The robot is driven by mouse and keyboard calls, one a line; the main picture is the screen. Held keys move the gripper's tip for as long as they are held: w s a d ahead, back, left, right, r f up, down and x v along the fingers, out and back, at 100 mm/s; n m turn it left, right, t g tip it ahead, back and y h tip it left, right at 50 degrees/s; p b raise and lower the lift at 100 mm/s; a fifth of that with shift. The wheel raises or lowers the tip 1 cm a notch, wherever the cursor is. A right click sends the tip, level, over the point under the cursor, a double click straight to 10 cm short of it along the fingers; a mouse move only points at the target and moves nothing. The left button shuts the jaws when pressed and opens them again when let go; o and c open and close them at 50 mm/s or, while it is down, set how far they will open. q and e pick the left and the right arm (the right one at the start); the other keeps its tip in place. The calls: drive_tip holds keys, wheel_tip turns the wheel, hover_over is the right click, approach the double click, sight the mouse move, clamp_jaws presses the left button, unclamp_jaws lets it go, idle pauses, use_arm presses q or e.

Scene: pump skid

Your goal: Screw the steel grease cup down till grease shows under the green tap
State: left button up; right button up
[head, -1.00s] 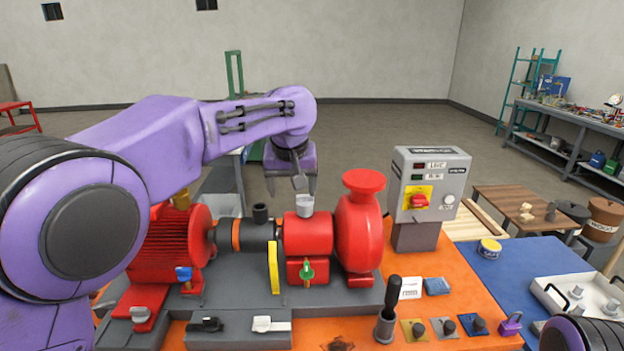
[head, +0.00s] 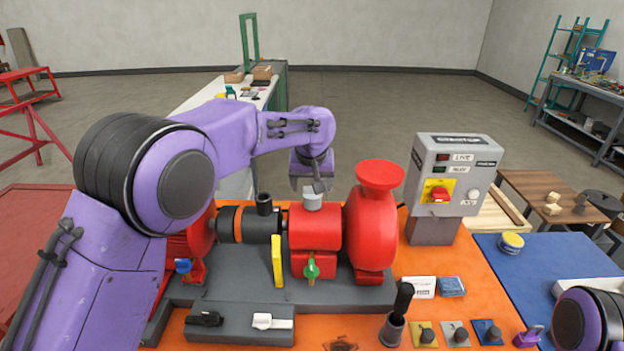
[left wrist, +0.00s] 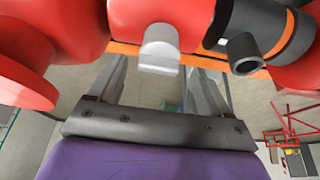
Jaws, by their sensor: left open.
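The steel grease cup (head: 313,202) is a small grey cap on top of the red bearing housing (head: 314,228). The green tap (head: 311,269) sits low on the housing's front; I cannot make out grease under it. My left gripper (head: 312,184) is just above and behind the cup, open and empty. In the left wrist view the cup (left wrist: 160,48) lies between the lines of the two spread fingers (left wrist: 158,70), near their tips, with no clear contact.
The red pump casing (head: 373,225) rises close right of the cup. A black fitting (head: 264,204) and yellow lever (head: 277,261) stand to its left. A grey control box (head: 452,175) is further right. A dark-handled tool in a holder (head: 397,315) stands in front.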

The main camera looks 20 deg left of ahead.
use_arm(q)
drive_tip(key=shift+w+f, duration=0.8)
drive_tip(key=shift+w, duration=0.15)
drive_tip(key=shift+s+r, duration=0.3)
drive_tip(key=shift+s, duration=0.15)
drive_tip(key=shift+c, duration=0.4)
drive_tip(key=shift+s+r, duration=0.15)
drive_tip(key=shift+s, duration=0.15)
drive_tip(key=c, duration=1)
drive_tip(key=shift+o, duration=0.2)
